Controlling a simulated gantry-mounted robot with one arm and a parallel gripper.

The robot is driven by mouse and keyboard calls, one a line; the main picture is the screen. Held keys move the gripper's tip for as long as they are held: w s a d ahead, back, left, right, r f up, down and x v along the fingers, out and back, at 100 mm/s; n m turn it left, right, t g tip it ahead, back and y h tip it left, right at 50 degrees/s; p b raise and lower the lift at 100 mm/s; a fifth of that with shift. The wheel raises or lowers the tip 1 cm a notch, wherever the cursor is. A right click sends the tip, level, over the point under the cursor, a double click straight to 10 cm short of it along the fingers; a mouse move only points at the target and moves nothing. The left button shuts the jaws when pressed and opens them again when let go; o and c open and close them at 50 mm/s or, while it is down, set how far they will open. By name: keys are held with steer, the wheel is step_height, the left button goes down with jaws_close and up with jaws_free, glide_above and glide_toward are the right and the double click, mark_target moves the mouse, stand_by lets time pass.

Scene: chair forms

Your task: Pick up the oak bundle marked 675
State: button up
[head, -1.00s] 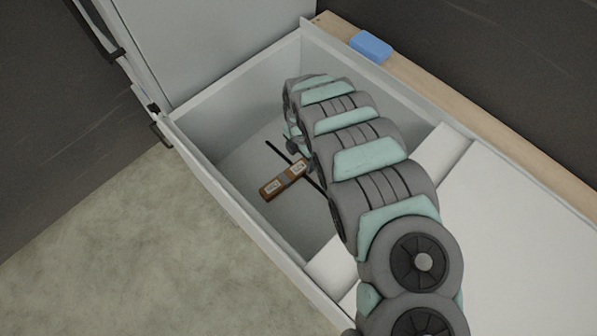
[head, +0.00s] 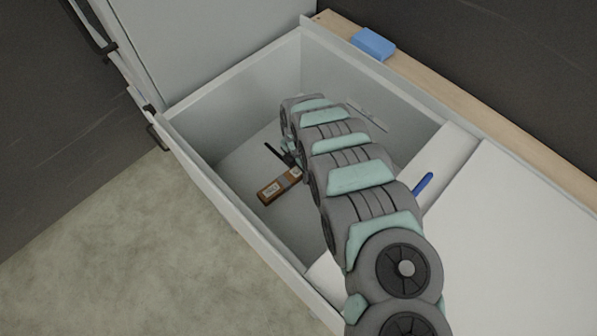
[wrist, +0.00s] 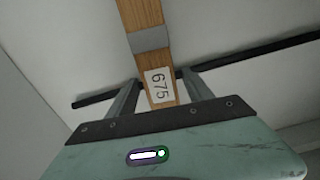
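The oak bundle (head: 277,189) is a narrow brown wooden piece with pale labels and a grey band, lying on the floor of a deep white compartment. In the wrist view the bundle (wrist: 141,17) runs down between the fingers, and its near label reads 675. My gripper (wrist: 162,78) is open. One finger is on each side of the labelled end, with what looks like a narrow gap at each side. In the head view my gripper (head: 291,150) is at the bundle's far end and mostly hidden by my arm.
The compartment's walls (head: 225,205) stand close around my arm. A dark strip (wrist: 260,53) crosses at the bundle in the wrist view. A blue block (head: 374,44) sits on the wooden ledge. A blue item (head: 423,185) lies on the pale surface right of my arm.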

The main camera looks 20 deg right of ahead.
jaws_close()
stand_by(0.4)
stand_by(0.4)
